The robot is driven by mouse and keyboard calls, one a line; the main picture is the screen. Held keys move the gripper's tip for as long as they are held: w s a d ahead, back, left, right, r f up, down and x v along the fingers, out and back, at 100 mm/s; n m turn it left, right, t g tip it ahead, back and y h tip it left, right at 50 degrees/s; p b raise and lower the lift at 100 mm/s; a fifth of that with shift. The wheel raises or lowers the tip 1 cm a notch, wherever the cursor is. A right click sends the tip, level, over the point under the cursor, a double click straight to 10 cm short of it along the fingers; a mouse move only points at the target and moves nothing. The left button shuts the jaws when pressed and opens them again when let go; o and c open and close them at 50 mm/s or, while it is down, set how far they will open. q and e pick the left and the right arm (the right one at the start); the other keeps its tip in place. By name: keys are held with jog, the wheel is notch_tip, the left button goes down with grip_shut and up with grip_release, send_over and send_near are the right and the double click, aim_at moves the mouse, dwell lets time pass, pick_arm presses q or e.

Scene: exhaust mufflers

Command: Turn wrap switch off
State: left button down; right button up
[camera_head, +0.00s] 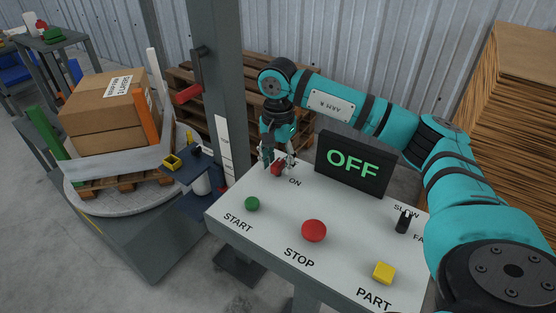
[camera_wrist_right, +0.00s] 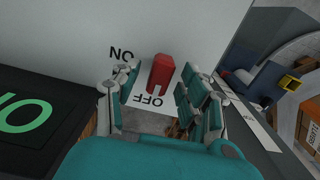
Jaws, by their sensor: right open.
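The wrap switch (camera_head: 278,169) is a small red knob at the far left corner of the white control panel (camera_head: 275,222). It shows clearly in the right wrist view (camera_wrist_right: 160,71), between printed ON and OFF labels that appear upside down. My right gripper (camera_head: 276,159) is over the switch with its fingers open. In the right wrist view, the fingers (camera_wrist_right: 158,82) stand on either side of the knob, with a visible gap on each side. A black display (camera_head: 352,164) behind the panel reads OFF in green. My left gripper is out of view.
The panel also bears a green START button (camera_head: 252,204), a red STOP button (camera_head: 314,230), a yellow PART button (camera_head: 383,272) and a black selector (camera_head: 403,222). A grey column (camera_head: 217,90) stands behind left, beside boxes (camera_head: 110,105) on a turntable.

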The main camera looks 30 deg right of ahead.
aim_at(278, 162)
notch_tip(278, 162, up, 12)
dwell(0.5)
dwell(0.4)
